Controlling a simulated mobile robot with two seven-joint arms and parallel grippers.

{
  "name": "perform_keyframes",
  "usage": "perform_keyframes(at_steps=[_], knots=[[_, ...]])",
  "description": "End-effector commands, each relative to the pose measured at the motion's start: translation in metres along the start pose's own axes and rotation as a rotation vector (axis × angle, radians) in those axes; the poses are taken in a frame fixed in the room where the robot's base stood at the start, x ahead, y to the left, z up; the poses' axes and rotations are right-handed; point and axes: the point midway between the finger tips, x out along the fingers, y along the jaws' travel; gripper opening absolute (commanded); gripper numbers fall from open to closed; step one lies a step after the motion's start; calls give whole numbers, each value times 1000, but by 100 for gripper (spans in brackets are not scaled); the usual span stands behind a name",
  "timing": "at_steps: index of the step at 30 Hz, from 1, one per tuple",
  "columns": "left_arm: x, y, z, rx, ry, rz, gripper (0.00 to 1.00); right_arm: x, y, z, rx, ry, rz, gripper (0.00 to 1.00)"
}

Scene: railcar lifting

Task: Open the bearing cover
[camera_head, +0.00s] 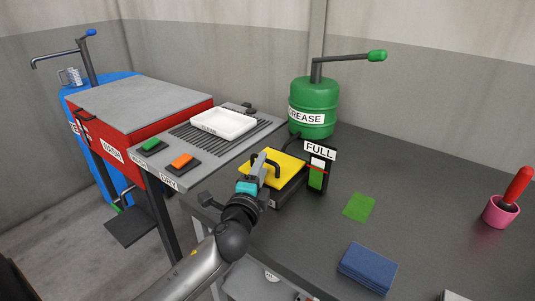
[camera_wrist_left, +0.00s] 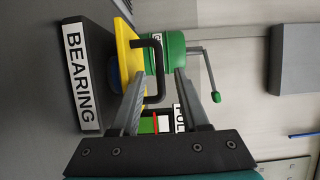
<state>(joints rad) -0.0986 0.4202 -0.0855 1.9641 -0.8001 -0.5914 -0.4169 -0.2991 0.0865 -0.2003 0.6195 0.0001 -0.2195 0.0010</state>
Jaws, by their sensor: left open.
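The bearing cover (camera_head: 287,168) is a yellow plate with a black bar handle, lying on a dark box (camera_head: 289,194). In the left wrist view the box (camera_wrist_left: 80,70) reads BEARING, and the yellow cover (camera_wrist_left: 124,48) appears sideways with its handle (camera_wrist_left: 158,66) standing out from it. My left gripper (camera_head: 262,165) is at the handle in the head view, partly hiding the cover. In the left wrist view its open fingers (camera_wrist_left: 160,82) are on either side of the handle's bar. My right gripper is not in view.
A green GREASE drum (camera_head: 313,105) with a lever stands behind the box, and a FULL gauge (camera_head: 318,168) is close on its right. A white tray (camera_head: 223,123) is at left. A green cloth (camera_head: 359,207), blue cloth (camera_head: 367,268) and pink cup (camera_head: 499,214) are on the table.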

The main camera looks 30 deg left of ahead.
Motion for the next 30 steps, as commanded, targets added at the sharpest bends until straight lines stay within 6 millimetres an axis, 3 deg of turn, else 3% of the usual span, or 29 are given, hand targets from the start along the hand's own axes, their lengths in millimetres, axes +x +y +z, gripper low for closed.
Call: perform_keyframes(at_steps=[6,13,26,30], knots=[[34,0,0,1,0,-2,45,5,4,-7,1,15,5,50],[58,0,0,-1,0,0,45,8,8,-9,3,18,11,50],[66,0,0,0,1,0,45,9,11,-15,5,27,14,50],[66,0,0,0,1,0,33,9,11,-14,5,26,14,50]])
